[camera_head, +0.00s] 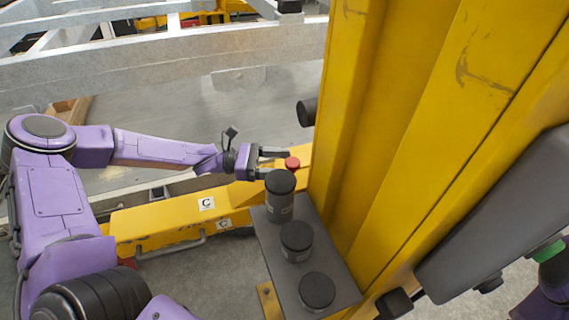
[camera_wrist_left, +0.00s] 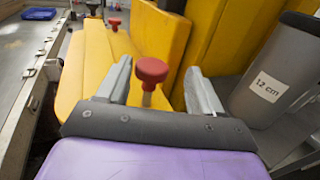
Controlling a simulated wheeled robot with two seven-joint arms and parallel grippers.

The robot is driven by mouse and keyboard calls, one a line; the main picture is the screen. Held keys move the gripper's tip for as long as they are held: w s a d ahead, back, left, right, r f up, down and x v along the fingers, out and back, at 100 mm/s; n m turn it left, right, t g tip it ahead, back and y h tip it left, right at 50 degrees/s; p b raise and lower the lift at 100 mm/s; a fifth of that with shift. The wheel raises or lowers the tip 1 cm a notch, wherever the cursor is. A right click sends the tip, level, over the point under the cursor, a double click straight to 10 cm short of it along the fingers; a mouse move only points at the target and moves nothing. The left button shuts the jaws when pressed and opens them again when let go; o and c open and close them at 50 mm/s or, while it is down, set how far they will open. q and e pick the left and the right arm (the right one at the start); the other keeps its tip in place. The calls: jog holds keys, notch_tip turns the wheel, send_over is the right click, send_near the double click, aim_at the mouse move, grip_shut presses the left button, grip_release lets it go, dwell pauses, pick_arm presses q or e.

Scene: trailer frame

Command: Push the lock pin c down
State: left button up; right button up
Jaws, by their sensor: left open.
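In the left wrist view the red knob (camera_wrist_left: 152,70) sits on a thin pale stem and stands upright. My left gripper (camera_head: 276,163) is open, with its two fingers beside the knob. In the left wrist view the knob shows between the open fingers of my left gripper (camera_wrist_left: 160,88); I cannot tell whether they touch it. The beam (camera_head: 150,222) runs left from the yellow post. My right gripper is not in view.
A tall yellow post (camera_head: 390,130) stands just right of the knob. A grey shelf (camera_head: 268,240) in front holds dark cylinders, the tallest (camera_head: 280,200) close to my left gripper. One cylinder is labelled 12 cm (camera_wrist_left: 270,85). Another red knob (camera_wrist_left: 115,22) stands farther off.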

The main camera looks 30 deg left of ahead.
aim_at(291, 161)
pick_arm(q)
jog(key=x, duration=0.3)
jog(key=shift+w+a+f, duration=0.1)
jog(key=shift+w+f, duration=0.05)
jog(key=shift+w, duration=0.2)
jog(key=shift+w+f, duration=0.1)
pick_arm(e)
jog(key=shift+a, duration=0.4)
